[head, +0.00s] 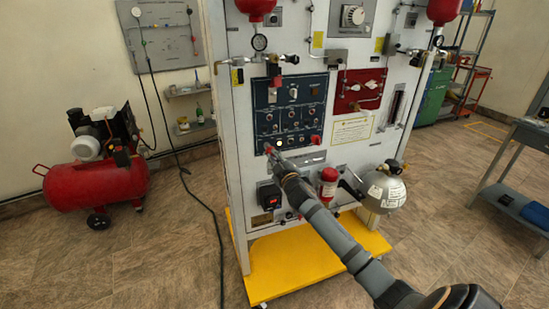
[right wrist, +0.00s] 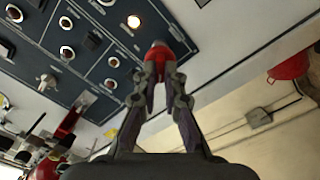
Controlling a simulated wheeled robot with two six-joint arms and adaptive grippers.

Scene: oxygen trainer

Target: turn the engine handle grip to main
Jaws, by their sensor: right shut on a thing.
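A small red grip (head: 267,148) sits at the lower left corner of the dark blue control panel (head: 290,88). I take it to be the engine handle grip; its label cannot be read. My right gripper (head: 272,155) reaches up to it from the lower right. In the right wrist view the red grip (right wrist: 158,52) is between the two fingertips of my right gripper (right wrist: 159,72), which are shut on it. The fingers hide part of the grip, and its exact turn position cannot be told. My left gripper is not in view.
A lit white lamp (head: 279,143) is close beside the grip. Several knobs and switches cover the panel. A red valve handle (head: 320,141) is to the right.

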